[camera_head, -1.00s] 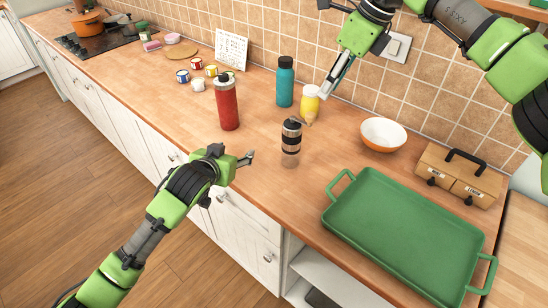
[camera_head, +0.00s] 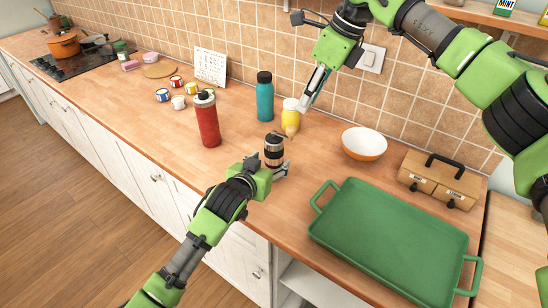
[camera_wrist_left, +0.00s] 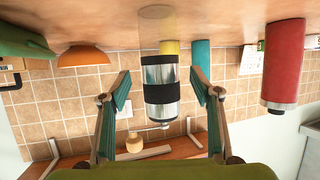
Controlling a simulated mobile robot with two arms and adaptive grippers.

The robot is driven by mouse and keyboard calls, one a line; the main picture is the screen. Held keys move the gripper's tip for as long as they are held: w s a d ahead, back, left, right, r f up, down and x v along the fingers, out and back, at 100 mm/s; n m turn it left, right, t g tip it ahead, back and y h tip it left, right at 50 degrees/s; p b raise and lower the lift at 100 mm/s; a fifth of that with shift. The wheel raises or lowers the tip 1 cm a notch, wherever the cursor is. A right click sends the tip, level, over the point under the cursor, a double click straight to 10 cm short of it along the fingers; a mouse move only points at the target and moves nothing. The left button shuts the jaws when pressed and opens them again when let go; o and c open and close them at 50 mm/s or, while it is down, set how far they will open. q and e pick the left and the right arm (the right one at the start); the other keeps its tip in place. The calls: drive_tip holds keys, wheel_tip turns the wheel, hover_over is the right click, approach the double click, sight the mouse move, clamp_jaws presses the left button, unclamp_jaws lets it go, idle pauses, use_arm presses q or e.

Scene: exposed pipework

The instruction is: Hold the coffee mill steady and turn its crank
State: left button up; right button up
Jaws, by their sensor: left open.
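The coffee mill (camera_head: 274,150), dark with metal bands, stands upright on the wooden counter. Its crank's wooden knob (camera_head: 291,131) shows at the upper right of the mill, in front of the yellow bottle. My left gripper (camera_head: 276,168) is open, low at the mill's near side. In the left wrist view, which is upside down, the mill (camera_wrist_left: 161,88) stands between the two spread fingers, with gaps on both sides; the knob (camera_wrist_left: 134,142) shows below it. My right gripper (camera_head: 305,104) points down near the yellow bottle, above and right of the mill; its finger gap is unclear.
A red bottle (camera_head: 208,120) stands left of the mill, a teal bottle (camera_head: 265,98) and a yellow bottle (camera_head: 290,118) behind. A white and orange bowl (camera_head: 364,143), a green tray (camera_head: 390,235) and a wooden box (camera_head: 438,180) fill the right side.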

use_arm(q)
drive_tip(key=shift+x, duration=2.4)
